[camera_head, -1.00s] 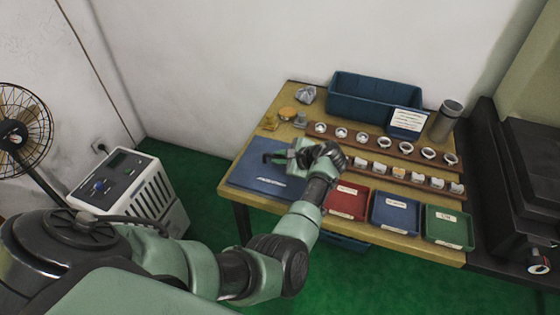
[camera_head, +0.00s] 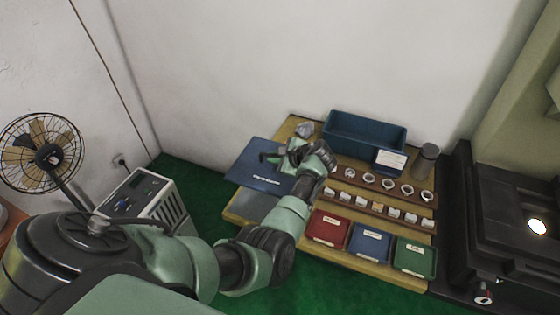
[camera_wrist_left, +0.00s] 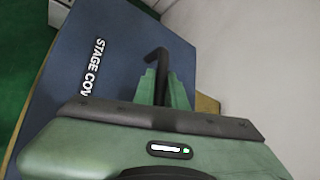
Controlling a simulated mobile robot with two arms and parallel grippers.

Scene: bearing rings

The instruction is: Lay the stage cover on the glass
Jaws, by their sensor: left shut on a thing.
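The stage cover (camera_head: 262,172) is a flat dark blue panel with white lettering, at the left of the wooden table. In the left wrist view, the cover (camera_wrist_left: 120,55) fills the area beyond my fingers, with "STAGE COV" readable. My left gripper (camera_head: 275,157) is shut on its black handle (camera_wrist_left: 157,62), which sticks out between the green fingers (camera_wrist_left: 163,88). The cover appears raised above the table, overhanging its left edge. The glass looks to be the bright lit spot (camera_head: 538,226) on the black machine (camera_head: 505,205) at the far right. My right gripper is out of view.
Rows of metal rings (camera_head: 388,184) stand right of my left gripper. A blue bin (camera_head: 365,133) and a grey cylinder (camera_head: 425,160) are behind. Red (camera_head: 327,228), blue (camera_head: 370,243) and green (camera_head: 415,258) trays line the front. A grey flat patch (camera_head: 256,207) lies bare front left.

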